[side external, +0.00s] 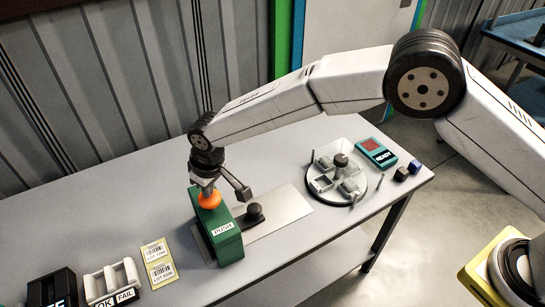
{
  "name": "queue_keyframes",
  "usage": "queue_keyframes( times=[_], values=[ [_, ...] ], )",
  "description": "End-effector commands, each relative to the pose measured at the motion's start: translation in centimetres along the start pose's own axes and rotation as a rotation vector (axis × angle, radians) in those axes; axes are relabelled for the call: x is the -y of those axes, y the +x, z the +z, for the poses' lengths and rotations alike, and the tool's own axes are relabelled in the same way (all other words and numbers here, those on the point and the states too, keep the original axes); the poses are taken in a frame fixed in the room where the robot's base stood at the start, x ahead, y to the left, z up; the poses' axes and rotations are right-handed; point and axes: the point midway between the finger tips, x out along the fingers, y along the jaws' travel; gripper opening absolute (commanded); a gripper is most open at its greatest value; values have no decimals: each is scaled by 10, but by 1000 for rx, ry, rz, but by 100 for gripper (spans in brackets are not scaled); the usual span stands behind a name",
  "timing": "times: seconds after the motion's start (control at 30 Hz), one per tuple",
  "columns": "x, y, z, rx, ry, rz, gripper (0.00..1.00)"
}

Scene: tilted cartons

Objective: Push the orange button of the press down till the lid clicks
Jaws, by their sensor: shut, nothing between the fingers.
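The press is a green block (222,240) with a white "PUSH" label on its front, standing on the table in the side view. Its orange button (210,200) is a rounded knob on top of the block. My gripper (208,187) points down right over the button, shut and empty. The fingertips overlap the button's top in this view, and I cannot tell whether they touch it or how far it is pressed. A round unit (338,198) with a clear cover and a dark centre knob stands to the right; I cannot tell whether its cover is the lid.
A dark knob (255,213) sits on a metal plate (285,210) beside the press. A teal device (377,153) reads "READY". Two small dark cubes lie near the right edge. Yellow labels (157,262) and a white OK/FAIL holder (112,283) are at front left.

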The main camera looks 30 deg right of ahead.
Motion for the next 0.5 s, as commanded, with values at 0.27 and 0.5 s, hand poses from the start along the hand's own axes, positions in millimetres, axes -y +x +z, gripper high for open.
queue_keyframes(
  times=[0.27,0.5],
  values=[
    [0,8,2,1,0,0,0],
    [0,12,3,1,0,0,0]
  ],
)
